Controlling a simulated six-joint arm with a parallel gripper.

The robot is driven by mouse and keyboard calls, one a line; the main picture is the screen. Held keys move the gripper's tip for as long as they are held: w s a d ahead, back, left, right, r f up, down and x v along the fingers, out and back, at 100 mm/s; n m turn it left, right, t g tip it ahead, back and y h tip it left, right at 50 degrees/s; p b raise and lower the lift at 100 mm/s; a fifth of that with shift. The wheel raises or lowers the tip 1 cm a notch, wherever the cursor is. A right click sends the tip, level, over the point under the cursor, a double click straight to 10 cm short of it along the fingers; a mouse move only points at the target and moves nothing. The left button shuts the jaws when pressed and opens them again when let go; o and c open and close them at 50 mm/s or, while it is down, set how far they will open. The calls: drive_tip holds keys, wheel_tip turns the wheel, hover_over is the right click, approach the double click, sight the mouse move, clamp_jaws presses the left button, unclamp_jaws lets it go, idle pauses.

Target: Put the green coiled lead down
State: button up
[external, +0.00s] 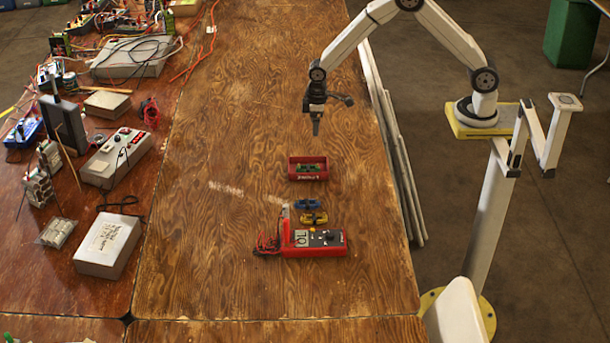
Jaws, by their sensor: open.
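A small red open bin (293,176) stands on the wooden table. Green material (308,168) shows inside it, which looks like the green coiled lead, but it is too small to make out its coils. My gripper (316,127) is open and points down above the table, higher in the picture than the bin and apart from it. Nothing shows between its fingers, though they are small and dark here.
A blue piece (306,204) and a yellow piece (313,218) lie between the bin and a red meter (317,243). Red coiled wire (267,243) lies left of the meter. Cluttered instruments, including a grey box (117,157), fill the left table. The wooden table (230,130) is otherwise mostly clear.

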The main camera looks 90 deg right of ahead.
drive_tip(key=s+a+r+t, duration=0.1)
drive_tip(key=s+a+r, duration=0.2)
drive_tip(key=s, duration=0.6)
drive_tip(key=s+a+r+t, duration=0.1)
drive_tip(key=s+a+r, duration=0.3)
drive_tip(key=s, duration=0.6)
drive_tip(key=shift+a+r, duration=0.25)
drive_tip(key=shift+r, duration=0.4)
